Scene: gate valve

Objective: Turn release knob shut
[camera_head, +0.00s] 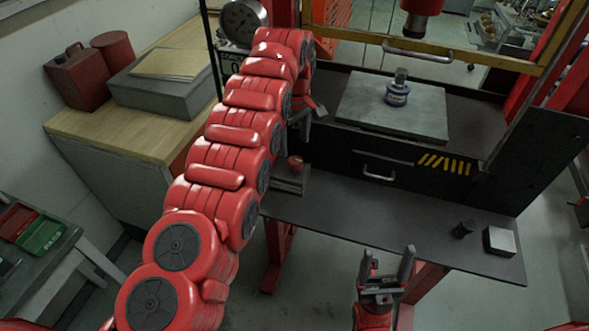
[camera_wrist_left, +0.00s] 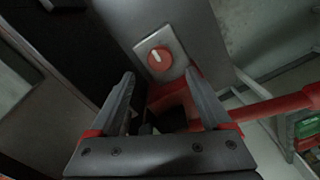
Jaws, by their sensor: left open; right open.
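The release knob (camera_wrist_left: 160,59) is a round red dial with a white mark, on a square grey plate, in the left wrist view. The white mark points up and slightly left in that picture. My left gripper (camera_wrist_left: 160,78) is open, and the knob appears beyond and between its fingertips, apparently untouched. My right gripper (camera_head: 388,256) is open and empty, in front of the dark shelf.
A red bar (camera_wrist_left: 270,108) runs right of the left gripper. The dark shelf (camera_head: 385,218) holds a small dark cylinder (camera_head: 464,229) and a light block (camera_head: 499,241) at right. A pressure gauge (camera_head: 241,22) is at upper left.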

